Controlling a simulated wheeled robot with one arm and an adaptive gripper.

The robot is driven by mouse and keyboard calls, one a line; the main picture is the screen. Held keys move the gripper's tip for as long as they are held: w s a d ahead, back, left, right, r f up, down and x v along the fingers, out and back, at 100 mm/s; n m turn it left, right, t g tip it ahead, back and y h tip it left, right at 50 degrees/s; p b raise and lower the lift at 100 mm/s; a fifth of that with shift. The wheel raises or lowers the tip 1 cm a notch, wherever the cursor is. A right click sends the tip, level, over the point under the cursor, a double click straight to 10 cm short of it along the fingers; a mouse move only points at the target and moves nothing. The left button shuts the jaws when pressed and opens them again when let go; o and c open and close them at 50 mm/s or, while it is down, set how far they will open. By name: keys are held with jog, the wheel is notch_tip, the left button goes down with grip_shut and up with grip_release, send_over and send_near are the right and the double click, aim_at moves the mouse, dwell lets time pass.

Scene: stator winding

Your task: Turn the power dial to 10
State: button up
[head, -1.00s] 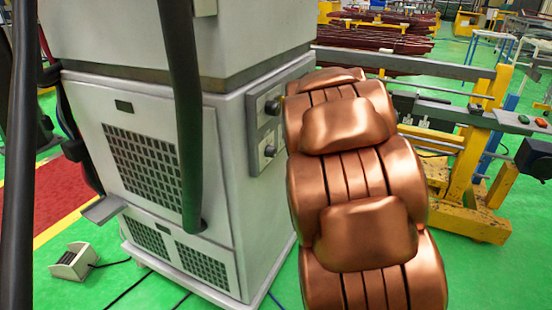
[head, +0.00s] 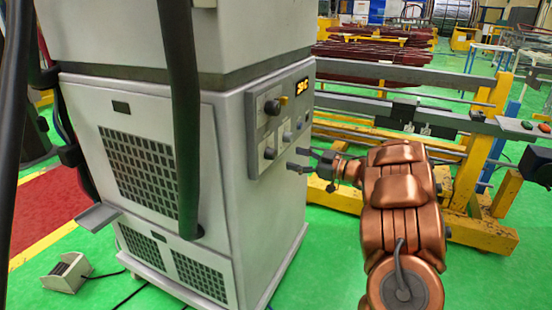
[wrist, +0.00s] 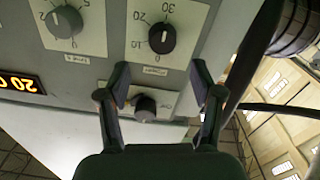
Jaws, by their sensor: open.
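In the wrist view, upside down, a black dial (wrist: 162,38) sits on a white plate with a numbered scale including 30. A grey dial (wrist: 65,21) on another scale plate lies to its left, and a smaller black knob (wrist: 145,104) sits nearer. In the head view, my gripper (head: 297,159) is just right of the cabinet's control panel (head: 256,138).
The grey cabinet (head: 235,200) carries a lit display (head: 301,86), also in the wrist view (wrist: 22,82). A thick black hose (head: 182,120) hangs before it. A yellow frame (head: 480,150) stands behind my arm.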

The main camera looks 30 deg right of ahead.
aim_at(275, 155)
jog(key=shift+p+x, duration=0.6)
jog(key=shift+x, duration=3.25)
jog(key=shift+s+a+f, duration=0.1)
jog(key=shift+a, duration=0.05)
jog(key=c, duration=1.1)
jog(key=shift+c, duration=0.2)
